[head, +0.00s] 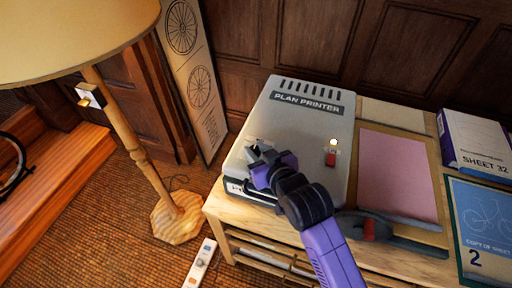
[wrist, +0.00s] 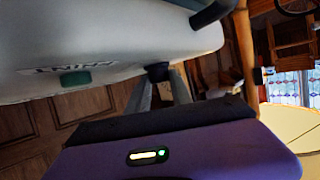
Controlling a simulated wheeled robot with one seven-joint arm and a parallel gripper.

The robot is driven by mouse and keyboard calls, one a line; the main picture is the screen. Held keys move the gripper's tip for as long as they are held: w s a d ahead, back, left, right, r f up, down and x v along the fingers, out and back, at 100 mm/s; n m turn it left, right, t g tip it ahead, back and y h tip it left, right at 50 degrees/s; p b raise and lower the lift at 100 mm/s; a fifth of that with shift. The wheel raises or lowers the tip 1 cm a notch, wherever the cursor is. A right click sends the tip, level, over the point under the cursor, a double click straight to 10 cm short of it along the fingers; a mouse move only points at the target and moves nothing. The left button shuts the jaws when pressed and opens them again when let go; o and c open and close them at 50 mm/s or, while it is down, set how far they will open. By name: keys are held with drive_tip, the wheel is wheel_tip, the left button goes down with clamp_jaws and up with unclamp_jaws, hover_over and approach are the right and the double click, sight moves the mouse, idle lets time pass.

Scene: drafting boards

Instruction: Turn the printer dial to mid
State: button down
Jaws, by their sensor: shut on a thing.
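The grey plan printer (head: 300,120) stands on a wooden table. My gripper (head: 260,153) is at the front left of its top in the head view and hides most of what it holds. In the wrist view a small dark dial (wrist: 157,72) shows at the fingertips of my gripper (wrist: 161,80), on the pale printer body (wrist: 110,30). The two fingers are shut on the dial, one on each side. I cannot read the dial's pointer or its marks.
A red switch (head: 331,159) with a lit lamp (head: 333,142) is to the right on the printer top. A green button (wrist: 75,80) is near PRINT lettering. A floor lamp (head: 140,150) stands left. A pink sheet (head: 398,175) lies right, by a grey and red tool (head: 385,230).

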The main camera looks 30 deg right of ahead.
idle(0.4)
drive_tip(key=c, duration=1.1)
unclamp_jaws()
drive_tip(key=shift+c, duration=0.2)
drive_tip(key=v, duration=0.7)
drive_tip(key=shift+s+d+b, duration=0.1)
drive_tip(key=shift+s+b, duration=0.1)
drive_tip(key=shift+b, duration=0.2)
drive_tip(key=shift+s+r, duration=0.15)
drive_tip(key=shift+s, duration=0.05)
drive_tip(key=shift+r, duration=0.1)
